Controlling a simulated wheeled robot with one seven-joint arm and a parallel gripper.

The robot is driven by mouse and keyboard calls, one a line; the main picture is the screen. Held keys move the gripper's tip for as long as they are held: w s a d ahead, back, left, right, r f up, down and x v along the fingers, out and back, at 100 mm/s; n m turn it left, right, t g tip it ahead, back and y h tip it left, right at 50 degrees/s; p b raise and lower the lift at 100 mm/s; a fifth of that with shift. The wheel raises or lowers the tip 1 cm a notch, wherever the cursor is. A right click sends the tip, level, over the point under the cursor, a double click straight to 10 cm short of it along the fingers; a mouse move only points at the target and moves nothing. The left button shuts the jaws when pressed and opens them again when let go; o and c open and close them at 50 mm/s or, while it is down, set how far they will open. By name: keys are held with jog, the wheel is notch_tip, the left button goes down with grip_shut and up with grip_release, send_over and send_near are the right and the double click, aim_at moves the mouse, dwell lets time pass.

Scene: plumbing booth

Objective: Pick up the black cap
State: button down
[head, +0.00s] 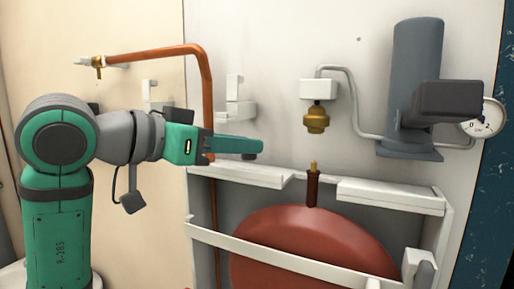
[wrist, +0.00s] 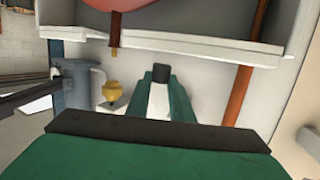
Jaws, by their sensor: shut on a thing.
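The black cap (wrist: 161,73) shows in the wrist view as a small dark piece between the tips of my green fingers. My gripper (head: 256,147) is shut on it and reaches to the right in front of the white wall panel. In the head view only a dark bit shows under the fingertips, and the fingers hide most of the cap. The fingertips are left of and a little above the red vessel's upright stem (head: 313,188), which ends in a bare brass tip (head: 313,166). My gripper is apart from the stem.
The red vessel (head: 300,240) sits in a white frame with a shelf (head: 390,195). A brass fitting (head: 316,118) hangs above the stem. A grey cylinder (head: 415,60) and gauge (head: 483,122) are at right. A copper pipe (head: 207,90) runs behind my gripper.

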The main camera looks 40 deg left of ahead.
jog(key=f+v, duration=0.2)
jog(key=v, duration=1.1)
jog(key=shift+s+f, duration=0.25)
jog(key=shift+s, duration=0.05)
